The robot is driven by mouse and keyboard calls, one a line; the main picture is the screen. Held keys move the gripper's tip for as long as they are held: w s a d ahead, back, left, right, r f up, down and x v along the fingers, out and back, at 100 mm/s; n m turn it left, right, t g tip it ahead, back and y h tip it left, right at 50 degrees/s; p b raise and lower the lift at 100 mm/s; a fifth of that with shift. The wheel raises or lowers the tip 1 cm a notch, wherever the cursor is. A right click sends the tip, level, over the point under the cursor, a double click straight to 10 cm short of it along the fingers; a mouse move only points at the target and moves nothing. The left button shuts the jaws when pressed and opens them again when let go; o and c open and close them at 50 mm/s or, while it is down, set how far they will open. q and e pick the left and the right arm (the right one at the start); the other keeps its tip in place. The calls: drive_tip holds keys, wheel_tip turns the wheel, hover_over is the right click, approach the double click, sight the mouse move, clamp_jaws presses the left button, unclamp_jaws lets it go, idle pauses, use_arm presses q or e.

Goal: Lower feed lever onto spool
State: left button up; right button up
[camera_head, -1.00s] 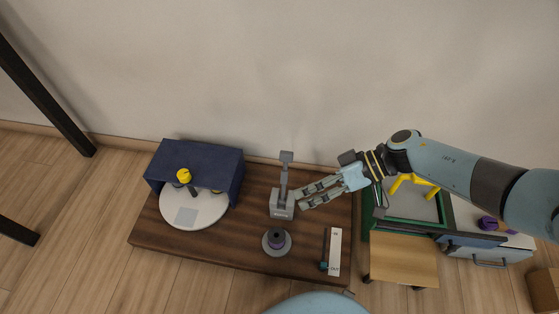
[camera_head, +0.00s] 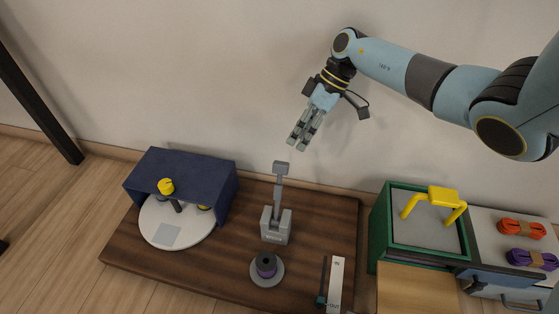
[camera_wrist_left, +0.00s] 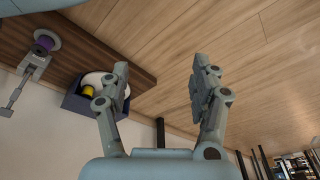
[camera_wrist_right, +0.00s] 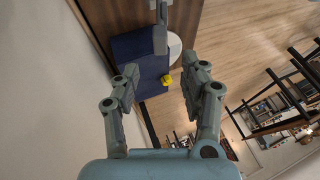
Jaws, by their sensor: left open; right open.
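The grey feed lever (camera_head: 281,182) stands upright on its grey base block (camera_head: 276,227), with its flat end at the top. The purple spool (camera_head: 266,265) sits on a grey disc in front of the base, and the lever is apart from it. My right gripper (camera_head: 297,144) is open and empty in the air, above and slightly right of the lever's top. In the right wrist view a grey lever part (camera_wrist_right: 160,38) shows beyond the open fingers. My left gripper (camera_wrist_left: 160,75) is open and empty; the left wrist view also shows the lever (camera_wrist_left: 17,97) and spool (camera_wrist_left: 45,42).
A blue cover (camera_head: 182,172) with a white round plate (camera_head: 165,235) and yellow knob stands left on the brown board (camera_head: 225,272). An in/out slider (camera_head: 336,285) lies right. A green-framed box (camera_head: 382,225) with a yellow handle and orange and purple cords stand further right.

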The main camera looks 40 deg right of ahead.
sight(284, 163)
drive_tip(key=b+x, duration=0.2)
drive_tip(key=x, duration=0.2)
drive_tip(key=shift+s+f, duration=0.1)
drive_tip(key=shift+f, duration=0.3)
drive_tip(key=b+x, duration=0.2)
drive_tip(key=x, duration=0.2)
drive_tip(key=shift+a+b, duration=0.1)
drive_tip(key=shift+b, duration=0.2)
use_arm(q)
drive_tip(key=shift+w+d+f+t+b, duration=0.25)
drive_tip(key=shift+w+f+t, duration=0.7)
drive_tip(key=shift+f+t, duration=0.3)
drive_tip(key=shift+w+d+f+t+b, duration=0.25)
drive_tip(key=shift+w+f+t, duration=0.7)
drive_tip(key=shift+t, duration=0.5)
use_arm(e)
drive_tip(key=shift+x, duration=1)
drive_tip(key=shift+r, duration=0.1)
clamp_jaws()
